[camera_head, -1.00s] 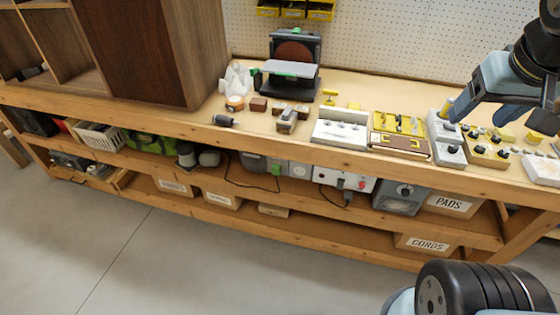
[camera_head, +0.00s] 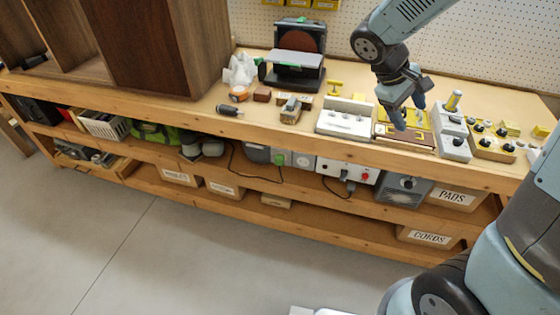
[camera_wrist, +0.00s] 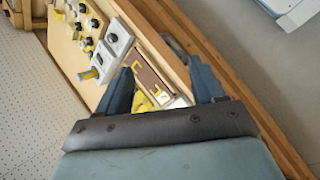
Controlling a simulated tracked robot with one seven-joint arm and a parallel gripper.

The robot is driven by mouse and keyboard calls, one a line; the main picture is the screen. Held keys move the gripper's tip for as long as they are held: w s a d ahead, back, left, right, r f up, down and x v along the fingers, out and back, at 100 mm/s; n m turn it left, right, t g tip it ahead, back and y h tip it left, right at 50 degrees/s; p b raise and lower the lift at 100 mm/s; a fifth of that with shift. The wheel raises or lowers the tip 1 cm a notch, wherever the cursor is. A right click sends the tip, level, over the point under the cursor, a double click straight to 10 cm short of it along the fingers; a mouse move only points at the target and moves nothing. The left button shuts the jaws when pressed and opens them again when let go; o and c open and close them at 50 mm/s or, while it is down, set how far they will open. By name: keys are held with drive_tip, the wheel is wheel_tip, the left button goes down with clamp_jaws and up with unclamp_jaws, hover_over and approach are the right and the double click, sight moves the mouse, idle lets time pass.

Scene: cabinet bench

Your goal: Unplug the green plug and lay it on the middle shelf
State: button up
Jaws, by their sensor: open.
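The green plug (camera_head: 281,159) shows as a small green piece on the front of a grey unit under the bench top in the head view. A dark cord (camera_head: 233,168) loops down beside it; its link to the plug is too small to make out. The middle shelf (camera_head: 312,191) runs under the bench top and carries several units. My gripper (camera_head: 410,116) is open and empty above the right part of the bench top, up and right of the plug. In the wrist view my gripper (camera_wrist: 163,80) has its fingers apart over the bench, and no plug shows there.
On the bench top stand a sander (camera_head: 296,55), a white switch box (camera_head: 345,120), a yellow-handled grey block (camera_head: 453,130) and knobbed panels (camera_head: 495,142). A dark wooden cabinet (camera_head: 160,50) stands at the left. A white unit with a red button (camera_head: 348,172) is right of the plug. Open floor (camera_head: 190,260) lies in front.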

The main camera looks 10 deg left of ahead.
drive_tip(key=w+a+f+n+t+h, duration=0.35)
drive_tip(key=w+a+f+n, duration=0.25)
drive_tip(key=a+f, duration=0.35)
drive_tip(key=n+t+y, duration=0.9)
drive_tip(key=n+t, duration=0.4)
drive_tip(key=n, duration=0.7)
approach(278, 163)
drive_tip(key=shift+w, duration=0.35)
drive_tip(key=shift+h, duration=0.25)
drive_tip(key=shift+w+d, duration=0.2)
drive_tip(key=shift+w, duration=2.05)
drive_tip(key=shift+w+d, duration=0.15)
drive_tip(key=shift+w, duration=2.1)
drive_tip(key=shift+c, duration=0.3)
clamp_jaws()
drive_tip(key=shift+s, duration=0.15)
